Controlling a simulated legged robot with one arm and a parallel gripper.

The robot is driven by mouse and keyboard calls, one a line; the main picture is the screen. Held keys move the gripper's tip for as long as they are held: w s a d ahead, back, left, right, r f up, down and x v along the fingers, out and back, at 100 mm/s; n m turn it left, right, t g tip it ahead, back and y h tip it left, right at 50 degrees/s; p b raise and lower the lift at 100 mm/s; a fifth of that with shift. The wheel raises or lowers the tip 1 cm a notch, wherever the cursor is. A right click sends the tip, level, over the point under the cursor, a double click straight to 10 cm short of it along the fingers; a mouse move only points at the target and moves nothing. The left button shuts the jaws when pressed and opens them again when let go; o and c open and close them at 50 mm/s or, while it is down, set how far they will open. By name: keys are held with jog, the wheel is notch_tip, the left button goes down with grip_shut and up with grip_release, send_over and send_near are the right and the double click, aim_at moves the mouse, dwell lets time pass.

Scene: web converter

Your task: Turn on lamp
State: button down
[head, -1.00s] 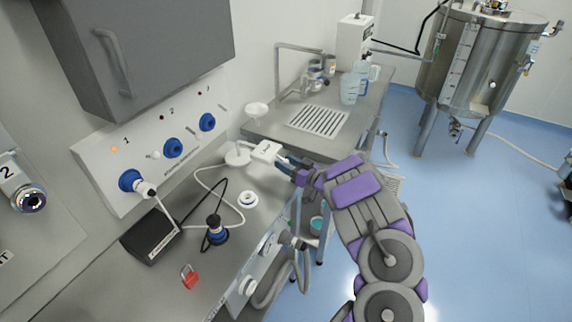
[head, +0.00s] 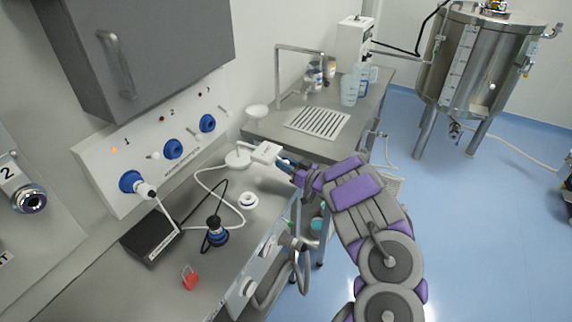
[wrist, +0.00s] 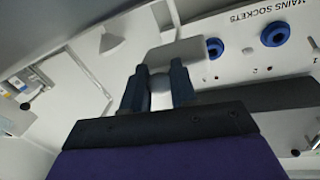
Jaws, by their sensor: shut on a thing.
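The white lamp (head: 265,152) is at the back of the near bench, with a flat boxy part beside a round white base (head: 238,158). My gripper (head: 283,161) is at the right end of the boxy part. In the wrist view, the two dark fingers of my gripper (wrist: 159,90) stand close on either side of a small pale rounded piece of the lamp (wrist: 160,82). A wider pale plate of the lamp (wrist: 178,52) shows just beyond the fingertips. I cannot see the lamp lit.
A socket panel (head: 190,128) with blue sockets runs along the wall. A black box (head: 150,238), a blue connector (head: 216,236), a white ring (head: 248,200) and a red padlock (head: 189,278) lie on the bench. A sink drainer (head: 318,121) is behind.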

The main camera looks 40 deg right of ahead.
aim_at(286, 161)
jog(key=shift+r, duration=0.1)
jog(key=r+g+p, duration=0.1)
jog(key=p, duration=0.2)
jog(key=shift+s+d+g, duration=0.1)
jog(key=shift+s+g, duration=0.05)
jog(key=shift+g, duration=0.25)
jog(key=r+g+h+p, duration=0.1)
jog(key=g+p, duration=0.1)
jog(key=p, duration=0.4)
jog(key=shift+r+n+g, duration=0.15)
jog(key=shift+n+g, duration=0.25)
jog(key=g+p, duration=0.1)
jog(key=p, duration=0.3)
jog(key=r+g+h+p, duration=0.1)
jog(key=p, duration=0.4)
jog(key=shift+g, duration=0.3)
jog(key=g+p, duration=0.1)
jog(key=p, duration=0.6)
jog(key=shift+r+n+g+h, duration=0.15)
jog(key=shift+n+g+h, duration=0.15)
jog(key=shift+g, duration=0.1)
jog(key=shift+p, duration=0.8)
jog(key=shift+g, duration=0.3)
